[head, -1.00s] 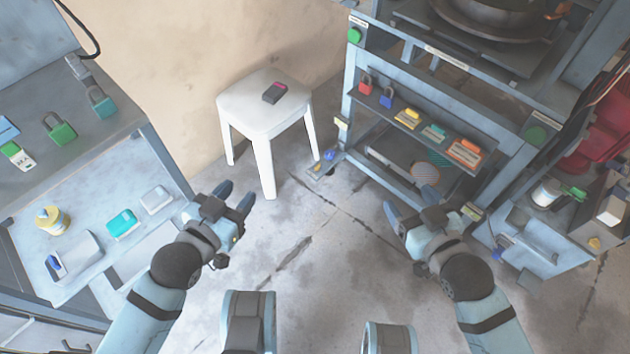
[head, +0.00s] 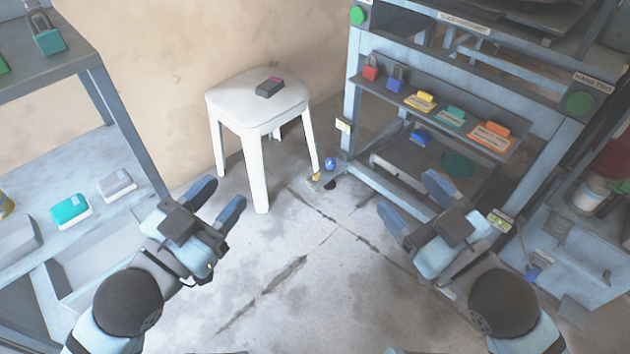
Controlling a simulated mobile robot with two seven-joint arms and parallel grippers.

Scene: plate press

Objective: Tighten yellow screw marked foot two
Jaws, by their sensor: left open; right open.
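A small yellow piece (head: 316,177), which looks like a screw, sits on the foot plate at the press frame's left corner, close to the white stool's leg. A blue round knob (head: 330,163) is right beside it. Any marking on this foot is too small to read. My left gripper (head: 219,197) is open and empty, left of this foot and in front of the stool. My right gripper (head: 409,192) is open and empty, right of the foot and in front of the press's lower shelf.
The white stool (head: 258,104) bears a dark device (head: 269,88). The press frame (head: 352,90) has a shelf with padlocks and colored tags. A grey shelf unit (head: 103,95) stands at left, a bluish cabinet (head: 570,250) at right. The floor between my grippers is clear.

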